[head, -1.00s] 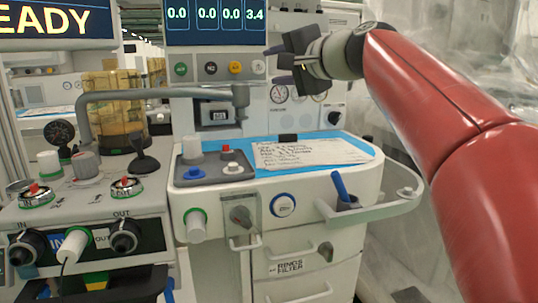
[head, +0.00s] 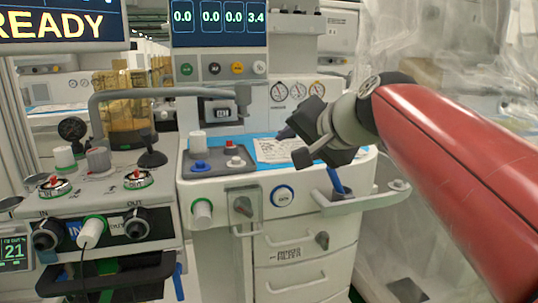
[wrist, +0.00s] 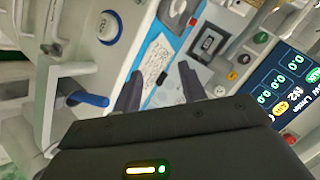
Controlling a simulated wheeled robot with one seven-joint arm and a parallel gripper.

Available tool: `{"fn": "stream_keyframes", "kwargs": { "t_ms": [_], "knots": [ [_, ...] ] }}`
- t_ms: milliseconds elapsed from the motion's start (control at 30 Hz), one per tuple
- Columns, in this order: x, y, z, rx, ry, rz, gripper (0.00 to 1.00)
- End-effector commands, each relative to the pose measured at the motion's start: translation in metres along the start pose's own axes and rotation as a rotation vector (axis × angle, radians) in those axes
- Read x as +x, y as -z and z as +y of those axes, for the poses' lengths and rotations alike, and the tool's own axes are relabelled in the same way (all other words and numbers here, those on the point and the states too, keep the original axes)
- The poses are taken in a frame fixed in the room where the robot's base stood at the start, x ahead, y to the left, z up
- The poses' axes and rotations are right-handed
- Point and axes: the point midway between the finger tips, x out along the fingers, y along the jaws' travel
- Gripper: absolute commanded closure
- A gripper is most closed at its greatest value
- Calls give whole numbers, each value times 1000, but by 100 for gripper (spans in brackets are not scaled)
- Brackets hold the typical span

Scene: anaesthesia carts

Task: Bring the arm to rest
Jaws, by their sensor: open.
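My gripper (head: 293,143) is at the end of my red arm, which comes in from the right side of the head view. It hangs in front of the right part of the cart top, above the blue mat (head: 262,139) and the written sheet (head: 275,151), and hides part of both. In the wrist view my two dark fingers (wrist: 160,90) stand apart with nothing between them. The written sheet (wrist: 157,62) and the blue mat (wrist: 145,53) lie beyond them.
A small holder with a blue-handled tool (head: 336,180) sits on the cart's right side, below my gripper. A grey tray with knobs (head: 217,160) is left of the sheet. A grey pipe (head: 165,92) crosses at left. Clear plastic sheeting (head: 420,50) hangs behind my arm.

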Motion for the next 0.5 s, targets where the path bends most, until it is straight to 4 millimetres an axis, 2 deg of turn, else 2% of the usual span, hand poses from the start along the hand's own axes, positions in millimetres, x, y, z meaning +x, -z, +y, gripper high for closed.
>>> {"fn": "stream_keyframes", "kwargs": {
  "t_ms": [167,200,300,400,500],
  "knots": [
    [-27,-70,83,-177,-222,-79,59],
    [-35,-88,107,-225,-278,-107,59],
    [-53,-131,161,-335,-398,-177,59],
    [-68,-166,205,-424,-487,-244,59],
    [-78,-190,236,-487,-546,-295,59]
  ]
}}
